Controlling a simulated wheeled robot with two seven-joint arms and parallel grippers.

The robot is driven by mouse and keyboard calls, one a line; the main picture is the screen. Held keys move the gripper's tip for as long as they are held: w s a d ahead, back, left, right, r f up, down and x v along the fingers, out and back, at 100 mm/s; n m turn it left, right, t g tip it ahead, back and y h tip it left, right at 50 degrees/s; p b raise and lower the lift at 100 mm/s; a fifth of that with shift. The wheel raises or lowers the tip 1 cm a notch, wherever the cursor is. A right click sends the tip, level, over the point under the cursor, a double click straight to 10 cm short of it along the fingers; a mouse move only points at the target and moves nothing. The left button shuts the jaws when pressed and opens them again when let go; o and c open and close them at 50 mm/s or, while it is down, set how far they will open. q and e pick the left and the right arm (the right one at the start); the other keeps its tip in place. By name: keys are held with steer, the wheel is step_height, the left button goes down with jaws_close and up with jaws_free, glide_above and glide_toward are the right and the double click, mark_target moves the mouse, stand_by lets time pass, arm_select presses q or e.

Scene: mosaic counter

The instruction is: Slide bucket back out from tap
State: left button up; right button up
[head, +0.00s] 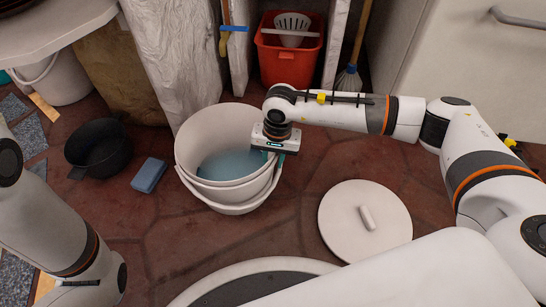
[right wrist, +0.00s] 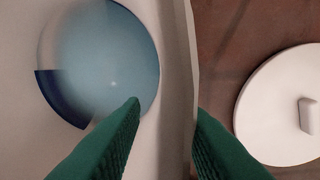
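The white bucket (head: 215,191) stands on the red stone floor near the middle of the head view, with bluish water (head: 230,165) inside. My right gripper (head: 273,160) is at the bucket's right rim, pointing down. In the right wrist view its green fingers (right wrist: 168,108) straddle the bucket wall (right wrist: 178,60), one inside and one outside. A gap shows between the inner finger and the wall, so the gripper looks open. My left arm shows at the lower left, but its gripper is out of the picture. I see no tap.
A white round lid (head: 340,220) lies right of the bucket. A blue sponge or block (head: 149,175) and a black pot (head: 98,150) are to the left. A red bin (head: 285,68) stands behind, between whitish posts. A broom (head: 350,78) leans nearby.

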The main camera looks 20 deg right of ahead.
step_height(320, 180, up, 12)
steer(key=p, duration=0.7)
steer(key=shift+s+d, duration=0.25)
steer(key=shift+d, duration=0.15)
